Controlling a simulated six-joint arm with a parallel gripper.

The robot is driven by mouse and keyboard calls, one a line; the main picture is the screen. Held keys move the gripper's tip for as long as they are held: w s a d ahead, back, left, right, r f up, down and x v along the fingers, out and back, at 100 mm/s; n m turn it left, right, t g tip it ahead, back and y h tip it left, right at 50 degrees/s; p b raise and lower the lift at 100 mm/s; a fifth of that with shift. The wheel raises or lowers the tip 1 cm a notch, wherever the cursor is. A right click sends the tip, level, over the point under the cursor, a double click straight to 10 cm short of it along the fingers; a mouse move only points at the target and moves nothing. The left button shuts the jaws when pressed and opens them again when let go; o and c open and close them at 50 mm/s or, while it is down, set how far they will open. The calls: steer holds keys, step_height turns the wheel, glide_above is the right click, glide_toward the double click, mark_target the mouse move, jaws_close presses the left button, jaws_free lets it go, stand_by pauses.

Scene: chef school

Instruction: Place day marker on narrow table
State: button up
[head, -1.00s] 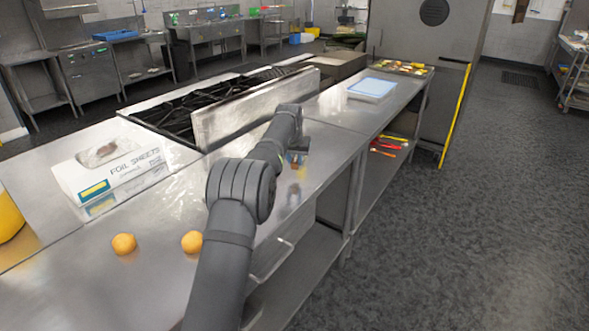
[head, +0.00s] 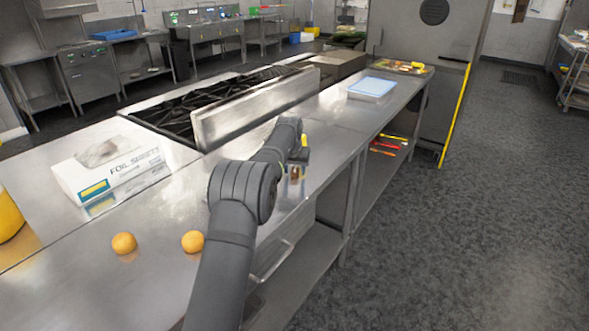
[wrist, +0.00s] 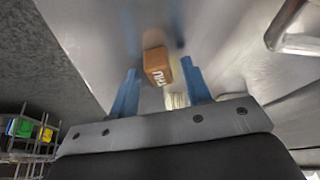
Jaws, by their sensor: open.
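The day marker (wrist: 157,66) is a small orange-brown block with white letters reading "THU". In the wrist view it sits on a shiny metal surface, between and just beyond my gripper's (wrist: 158,76) blue fingers. The fingers are apart, with a visible gap on each side of the block. In the head view the marker (head: 295,173) is a small brown patch under my wrist, near the steel table's (head: 325,150) right edge, partly hidden. Which surface is the narrow table I cannot tell for sure.
A foil sheets box (head: 112,168) and two orange balls (head: 124,243) lie on the left counter. A stove (head: 180,110) with a raised steel panel stands left of my arm. A blue-topped tray (head: 372,88) lies farther along. Free floor is at the right.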

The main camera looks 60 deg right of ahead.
steer(key=shift+r, duration=0.1)
steer(key=v, duration=1.2)
steer(key=x, duration=1.2)
steer(key=shift+r, duration=1.3)
